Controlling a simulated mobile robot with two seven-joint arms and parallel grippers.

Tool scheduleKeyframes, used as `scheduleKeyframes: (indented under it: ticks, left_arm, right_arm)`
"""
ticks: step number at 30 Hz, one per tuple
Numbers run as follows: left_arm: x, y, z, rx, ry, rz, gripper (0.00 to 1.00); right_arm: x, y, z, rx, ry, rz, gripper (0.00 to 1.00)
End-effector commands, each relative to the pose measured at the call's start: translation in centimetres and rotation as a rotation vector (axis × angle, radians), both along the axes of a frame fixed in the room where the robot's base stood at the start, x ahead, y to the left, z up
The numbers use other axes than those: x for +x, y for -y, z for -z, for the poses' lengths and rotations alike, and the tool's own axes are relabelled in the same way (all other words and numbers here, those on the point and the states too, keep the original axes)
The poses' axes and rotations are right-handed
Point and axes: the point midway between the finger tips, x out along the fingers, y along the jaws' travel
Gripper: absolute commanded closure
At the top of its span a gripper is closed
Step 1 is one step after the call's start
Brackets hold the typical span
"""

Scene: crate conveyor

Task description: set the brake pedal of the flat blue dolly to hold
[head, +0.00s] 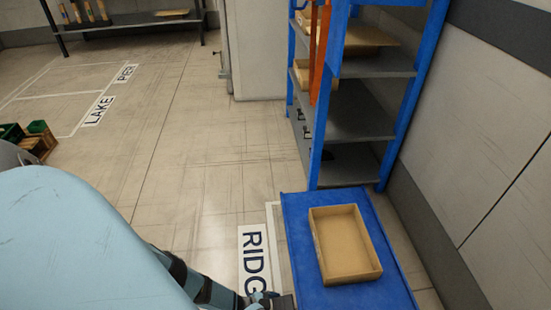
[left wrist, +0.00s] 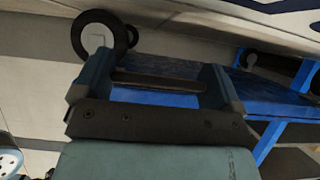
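The flat blue dolly (head: 298,262) stands on the floor at the lower right of the head view, with an open cardboard tray (head: 316,250) on its deck. My left gripper (head: 272,300) is at the bottom edge, beside the dolly's left near side. In the left wrist view the picture is upside down; the gripper (left wrist: 158,85) has its fingers spread in front of the dolly (left wrist: 265,103). A dark bar (left wrist: 160,80) shows between the fingers; I cannot tell whether it is the brake pedal or whether it is touched. A caster wheel (left wrist: 98,37) is close by. My right gripper is out of view.
A blue-framed shelf rack (head: 372,108) stands just behind the dolly, and a wall (head: 500,130) runs along the right. Floor lettering (head: 252,255) lies left of the dolly. Green and brown crates (head: 36,140) sit at far left. The middle floor is clear.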

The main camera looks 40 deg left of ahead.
Motion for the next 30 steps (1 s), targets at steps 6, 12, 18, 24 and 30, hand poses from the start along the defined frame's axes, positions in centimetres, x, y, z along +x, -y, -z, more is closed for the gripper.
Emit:
scheduleKeyframes:
  ticks: [6, 12, 18, 24, 30]
  left_arm:
    - [0.0, 0.0, 0.0, 0.001, 0.000, -0.001, 0.00]
    - [-0.8, -0.7, -0.8, 0.000, -0.002, -0.002, 0.00]
    - [-3.5, -3.1, -3.2, 0.002, -0.003, -0.003, 0.00]
    - [-6.5, -5.6, -5.4, 0.002, -0.003, -0.001, 0.00]
    - [-8.4, -7.2, -6.7, 0.002, -0.001, -0.001, 0.00]
  right_arm:
    - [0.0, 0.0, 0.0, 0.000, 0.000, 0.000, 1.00]
    - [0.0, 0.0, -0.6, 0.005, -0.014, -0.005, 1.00]
    - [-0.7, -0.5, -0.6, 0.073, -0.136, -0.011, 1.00]
    - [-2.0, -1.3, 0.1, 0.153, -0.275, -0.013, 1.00]
    - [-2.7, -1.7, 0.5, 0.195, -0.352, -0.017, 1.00]
